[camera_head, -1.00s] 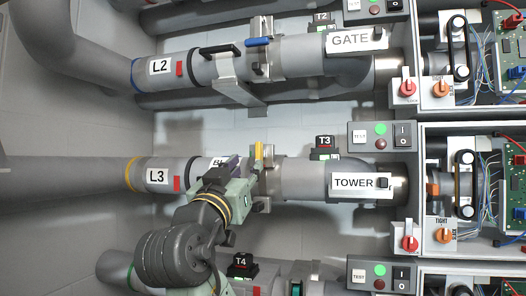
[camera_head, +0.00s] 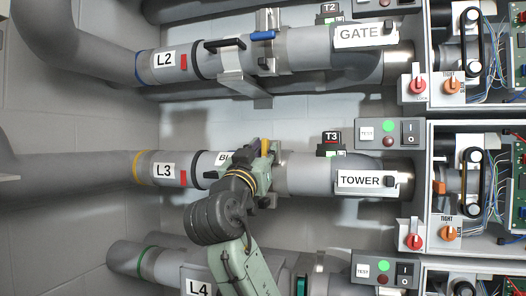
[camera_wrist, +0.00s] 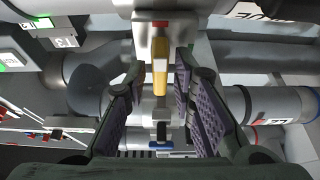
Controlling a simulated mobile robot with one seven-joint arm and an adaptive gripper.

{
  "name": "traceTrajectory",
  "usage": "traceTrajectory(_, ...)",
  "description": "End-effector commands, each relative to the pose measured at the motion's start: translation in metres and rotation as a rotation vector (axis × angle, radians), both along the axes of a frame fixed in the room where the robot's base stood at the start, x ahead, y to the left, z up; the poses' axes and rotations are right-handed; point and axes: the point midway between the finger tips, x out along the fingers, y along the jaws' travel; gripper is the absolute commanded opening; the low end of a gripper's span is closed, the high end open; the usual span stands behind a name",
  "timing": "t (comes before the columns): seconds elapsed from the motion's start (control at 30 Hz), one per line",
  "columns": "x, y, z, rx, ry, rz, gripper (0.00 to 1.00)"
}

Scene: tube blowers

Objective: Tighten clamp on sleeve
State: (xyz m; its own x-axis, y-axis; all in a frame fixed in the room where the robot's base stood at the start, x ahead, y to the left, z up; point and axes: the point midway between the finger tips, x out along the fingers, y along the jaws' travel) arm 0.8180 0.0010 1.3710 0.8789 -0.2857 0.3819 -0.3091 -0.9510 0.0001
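The yellow-handled clamp (camera_head: 264,145) sits on the sleeve of the L3 pipe (camera_head: 200,163), left of the TOWER label. In the wrist view its yellow handle (camera_wrist: 160,66) points toward me from a pale metal bracket (camera_wrist: 148,40). My gripper (camera_head: 262,166) is at this clamp and hides most of it in the head view. In the wrist view my gripper (camera_wrist: 158,75) is open, with one purple-padded finger on each side of the handle. Gaps show between handle and both fingers. The sleeve's label is partly hidden behind my gripper.
Above, the L2 pipe has a blue-handled clamp (camera_head: 262,36) and a black handle (camera_head: 224,43). The L4 pipe (camera_head: 165,265) runs below. Right are the TOWER panel (camera_head: 365,181), T3 tag (camera_head: 332,137), a test switch box (camera_head: 388,133) and open electrical cabinets (camera_head: 470,180).

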Motion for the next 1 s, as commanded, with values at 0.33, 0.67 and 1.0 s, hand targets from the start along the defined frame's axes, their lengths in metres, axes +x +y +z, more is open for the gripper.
traceTrajectory(0.33,-0.0003,-0.0002,0.0001,0.0,0.0,-0.001,0.0)
traceTrajectory(0.67,-0.0003,-0.0005,-0.0002,0.005,-0.001,-0.001,0.0)
traceTrajectory(1.0,-0.0005,-0.001,-0.0001,0.042,-0.014,-0.002,0.0)
